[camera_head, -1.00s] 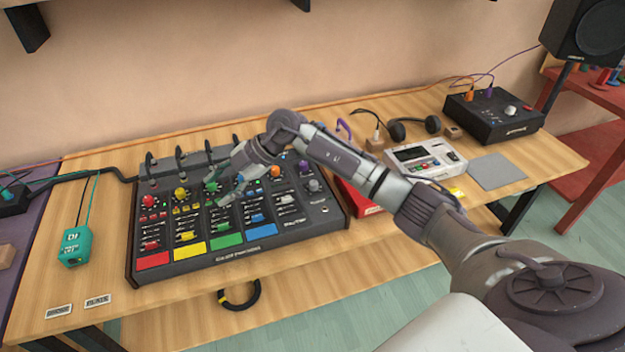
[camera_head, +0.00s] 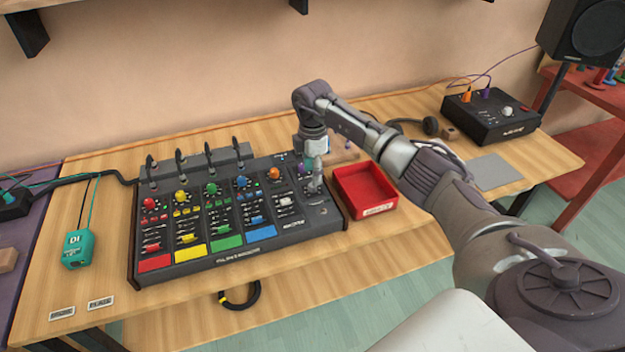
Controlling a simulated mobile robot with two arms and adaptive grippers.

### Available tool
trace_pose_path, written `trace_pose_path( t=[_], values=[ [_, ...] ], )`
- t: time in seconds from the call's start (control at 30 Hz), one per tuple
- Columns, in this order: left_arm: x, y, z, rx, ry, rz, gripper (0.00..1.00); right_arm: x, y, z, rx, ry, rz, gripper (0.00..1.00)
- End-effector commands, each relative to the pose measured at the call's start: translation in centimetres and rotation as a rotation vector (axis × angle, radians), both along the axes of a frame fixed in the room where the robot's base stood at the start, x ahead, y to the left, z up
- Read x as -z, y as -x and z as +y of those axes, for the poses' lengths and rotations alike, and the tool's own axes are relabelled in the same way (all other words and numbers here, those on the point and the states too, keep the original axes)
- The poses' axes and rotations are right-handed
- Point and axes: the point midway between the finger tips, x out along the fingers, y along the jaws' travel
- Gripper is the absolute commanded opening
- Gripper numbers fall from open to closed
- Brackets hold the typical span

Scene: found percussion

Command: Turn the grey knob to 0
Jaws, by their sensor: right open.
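The mixer (camera_head: 216,262) is a dark box on the wooden table with coloured knobs, sliders and several colour strips along its front. Its grey knob, at the right end of the panel, is now covered by my right gripper (camera_head: 315,184). That gripper points down over this spot with its fingers open. I cannot tell whether the fingers touch the knob, or where the knob points. My left gripper is not in view.
A red tray (camera_head: 364,188) stands just right of the mixer. A black box (camera_head: 490,116) with a pale knob stands at the back right, near a grey pad (camera_head: 497,171). A teal box (camera_head: 76,248) lies to the left. Black plugs (camera_head: 180,160) stand along the mixer's back.

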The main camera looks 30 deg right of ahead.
Motion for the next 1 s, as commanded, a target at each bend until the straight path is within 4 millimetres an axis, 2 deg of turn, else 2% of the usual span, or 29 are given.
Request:
trace_pose_path(
  t=[0.1, 0.3, 0.67, 0.93, 0.97, 1.0],
  values=[
    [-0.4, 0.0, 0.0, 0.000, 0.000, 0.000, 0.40, 2.1, 0.1, 0.1, 0.000, -0.001, 0.002, 0.51],
    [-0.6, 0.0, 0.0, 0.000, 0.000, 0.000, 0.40, 4.1, 0.0, 0.1, -0.001, -0.001, 0.000, 0.51],
    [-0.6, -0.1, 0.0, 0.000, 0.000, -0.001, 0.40, 4.5, 0.0, 0.1, -0.001, -0.001, -0.002, 0.49],
    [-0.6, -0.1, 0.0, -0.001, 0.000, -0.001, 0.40, 4.5, 0.0, 0.1, -0.002, -0.001, -0.002, 0.04],
    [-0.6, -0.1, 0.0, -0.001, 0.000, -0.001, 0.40, 4.5, 0.0, 0.1, -0.002, -0.001, -0.002, 0.00],
    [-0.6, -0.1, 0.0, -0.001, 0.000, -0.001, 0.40, 4.5, 0.0, 0.1, -0.002, -0.001, -0.002, 0.00]
  ],
)
